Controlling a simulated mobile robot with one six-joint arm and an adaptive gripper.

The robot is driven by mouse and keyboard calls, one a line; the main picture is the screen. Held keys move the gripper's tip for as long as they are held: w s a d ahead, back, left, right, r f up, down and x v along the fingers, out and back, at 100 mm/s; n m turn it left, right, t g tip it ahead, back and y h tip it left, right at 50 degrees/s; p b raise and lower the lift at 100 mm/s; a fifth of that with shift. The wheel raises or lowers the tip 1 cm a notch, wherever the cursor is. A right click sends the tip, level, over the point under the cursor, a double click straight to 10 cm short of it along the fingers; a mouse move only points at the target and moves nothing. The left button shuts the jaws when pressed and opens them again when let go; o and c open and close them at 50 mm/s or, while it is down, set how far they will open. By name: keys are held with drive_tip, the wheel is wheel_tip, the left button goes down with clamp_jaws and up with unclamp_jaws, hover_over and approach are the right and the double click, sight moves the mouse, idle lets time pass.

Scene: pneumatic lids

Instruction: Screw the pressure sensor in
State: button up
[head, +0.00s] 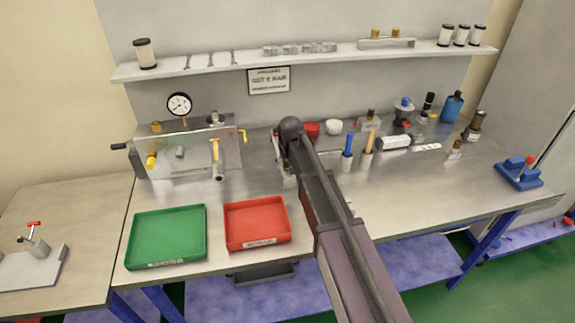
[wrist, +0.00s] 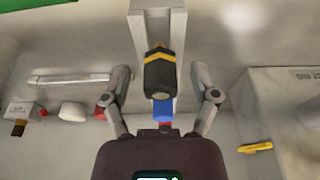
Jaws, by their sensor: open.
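A black piece with a yellow band, which looks like the pressure sensor (wrist: 160,77), shows in the middle of the wrist view. A blue part (wrist: 162,111) shows at its lower end. A pale grey holder (wrist: 155,18) stands directly behind it; I cannot tell whether they are joined. My gripper (wrist: 159,70) is open, with one finger on each side of the black piece and a visible gap on both sides. In the head view my arm hides the gripper and the piece. A grey test block with a yellow lever (head: 195,150) stands left of my arm, below a round gauge (head: 179,104).
A green tray (head: 205,222) and a red tray (head: 228,242) lie at the bench front. Right of my arm stand a blue tool (head: 348,145), a yellow-handled tool (head: 368,142) and several small parts. A shelf (head: 220,66) runs above.

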sight(288, 161)
clamp_jaws()
drive_tip(key=shift+r, duration=0.1)
drive_tip(key=shift+w+p+v, duration=0.25)
drive_tip(key=shift+p+v, duration=0.85)
drive_tip(key=shift+p, duration=0.05)
drive_tip(key=shift+w+p+v, duration=0.25)
drive_tip(key=shift+p+v, duration=0.85)
drive_tip(key=shift+p, duration=0.05)
drive_tip(key=shift+a, duration=0.15)
